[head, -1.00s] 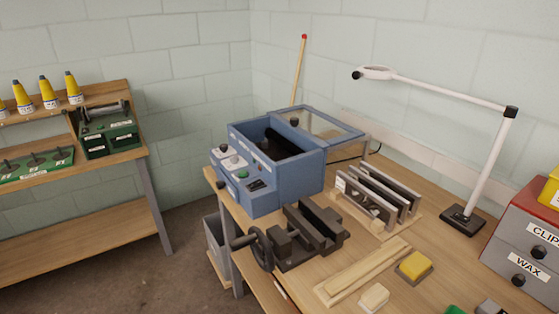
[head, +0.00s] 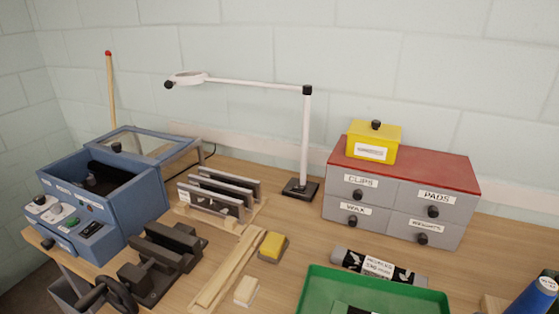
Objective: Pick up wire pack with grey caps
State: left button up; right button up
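A dark cylindrical pack (head: 378,266) with grey end caps and a white label lies on the workbench, behind the green tray and in front of the grey drawer cabinet. It looks like the wire pack with grey caps; its label is too small to read surely. It lies on its side, slightly slanted, and no gripper touches it. Neither of my grippers shows in the head view.
The green tray (head: 318,283) holds something dark, cut off below. The drawer cabinet (head: 331,200) bears a yellow box (head: 362,137). A lamp (head: 304,140), slotted rack (head: 215,195), vise (head: 160,262), blue machine (head: 140,205), yellow block (head: 273,245) and blue cone (head: 535,300) stand around.

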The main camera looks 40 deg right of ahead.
aim_at(368, 266)
jog(key=z, duration=1.9)
